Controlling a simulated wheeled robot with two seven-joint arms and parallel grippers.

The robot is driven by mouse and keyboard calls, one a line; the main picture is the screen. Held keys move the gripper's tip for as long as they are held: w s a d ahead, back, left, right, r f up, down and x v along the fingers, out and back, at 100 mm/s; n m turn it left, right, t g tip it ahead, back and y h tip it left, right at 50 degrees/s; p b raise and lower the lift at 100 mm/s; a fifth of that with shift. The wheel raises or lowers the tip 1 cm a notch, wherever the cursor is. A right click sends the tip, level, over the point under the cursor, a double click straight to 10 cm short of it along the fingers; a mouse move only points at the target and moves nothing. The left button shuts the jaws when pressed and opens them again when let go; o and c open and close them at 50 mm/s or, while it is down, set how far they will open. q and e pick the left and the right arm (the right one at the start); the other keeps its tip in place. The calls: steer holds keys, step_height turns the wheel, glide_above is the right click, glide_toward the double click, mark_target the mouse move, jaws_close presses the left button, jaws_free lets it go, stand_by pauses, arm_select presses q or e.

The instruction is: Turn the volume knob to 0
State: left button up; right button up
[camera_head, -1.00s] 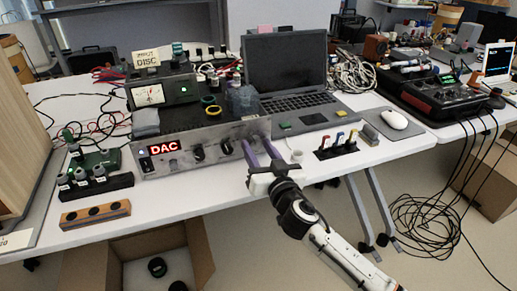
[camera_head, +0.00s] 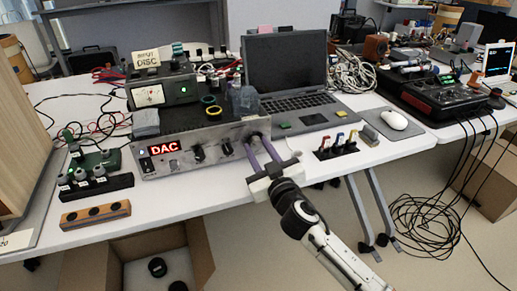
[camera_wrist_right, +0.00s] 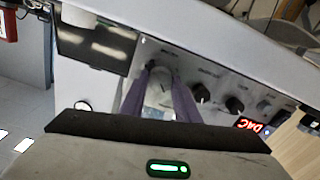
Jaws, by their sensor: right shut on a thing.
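The DAC amplifier (camera_head: 180,156) is a grey box with a red lit "DAC" display, standing on the white table. Two black knobs (camera_head: 197,153) (camera_head: 227,148) sit mid-panel. My right gripper (camera_head: 254,143) reaches the panel's right end, its two purple fingers shut on the rightmost knob, probably the volume knob. The fingers mostly hide that knob. In the right wrist view the fingers (camera_wrist_right: 163,85) sit on either side of it, with the two free knobs (camera_wrist_right: 202,93) (camera_wrist_right: 234,104) to their right. The label lettering is too small to read. My left gripper is not in view.
An open laptop (camera_head: 290,85) stands right of the amplifier. A small holder with coloured switches (camera_head: 338,145) and a mouse (camera_head: 394,120) lie further right. A meter box (camera_head: 150,95) stands behind it. An open cardboard box (camera_head: 190,255) is on the floor below.

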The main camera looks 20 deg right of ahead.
steer(key=n, duration=0.4)
steer(key=shift+n+p, duration=0.3)
steer(key=n, duration=0.4)
steer(key=shift+n+p, duration=0.3)
steer(key=shift+p, duration=0.05)
steer(key=n+p, duration=0.1)
steer(key=n, duration=0.7)
steer(key=shift+p, duration=0.3)
steer(key=shift+n, duration=0.5)
steer(key=o, duration=1.1)
steer(key=shift+c, duration=0.2)
